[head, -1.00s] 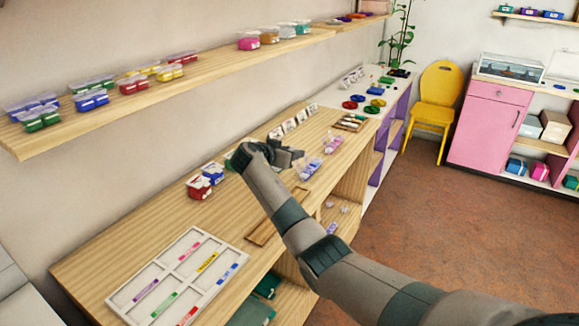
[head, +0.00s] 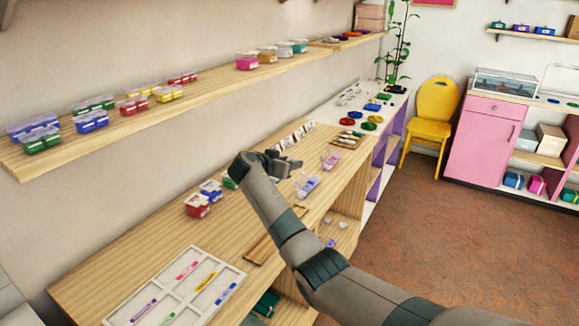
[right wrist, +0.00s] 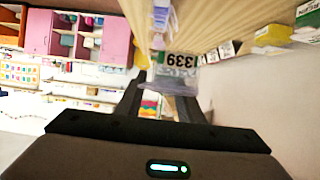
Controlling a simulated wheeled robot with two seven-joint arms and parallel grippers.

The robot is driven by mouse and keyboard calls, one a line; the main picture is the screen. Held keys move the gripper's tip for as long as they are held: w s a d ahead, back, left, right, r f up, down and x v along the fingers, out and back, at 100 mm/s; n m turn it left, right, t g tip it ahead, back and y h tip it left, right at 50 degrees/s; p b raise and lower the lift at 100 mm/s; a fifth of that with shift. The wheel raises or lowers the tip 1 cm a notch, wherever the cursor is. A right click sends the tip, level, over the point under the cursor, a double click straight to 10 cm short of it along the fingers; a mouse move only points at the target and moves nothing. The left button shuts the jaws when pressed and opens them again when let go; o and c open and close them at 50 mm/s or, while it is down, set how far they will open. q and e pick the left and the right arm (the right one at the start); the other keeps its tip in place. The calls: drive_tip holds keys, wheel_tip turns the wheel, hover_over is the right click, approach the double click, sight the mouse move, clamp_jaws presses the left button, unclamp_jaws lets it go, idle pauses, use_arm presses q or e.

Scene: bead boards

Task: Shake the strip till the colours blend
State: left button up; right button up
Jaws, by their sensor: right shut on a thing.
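My right gripper (head: 290,164) is over the long wooden table, and its arm hides part of the tabletop. In the right wrist view (right wrist: 160,90) its fingers are shut on a clear thing (right wrist: 165,84). A green patch and a label reading 339 show by it; I cannot tell whether these belong to it. I cannot make out blended or separate colours in it. Several coloured strips lie in a white divided tray (head: 232,268) at the near left, including pink (head: 187,270), yellow (head: 206,281), blue (head: 226,293) and purple (head: 143,310). My left gripper is not in view.
Small red (head: 197,206) and blue (head: 211,187) boxes stand left of the gripper. Pale clear packs (head: 308,187) lie to its right. White cards (head: 295,138) stand behind. A wall shelf (head: 130,125) with boxes runs above.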

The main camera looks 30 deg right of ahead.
drive_tip(key=shift+r+p, duration=1.1)
drive_tip(key=shift+r, duration=1.6)
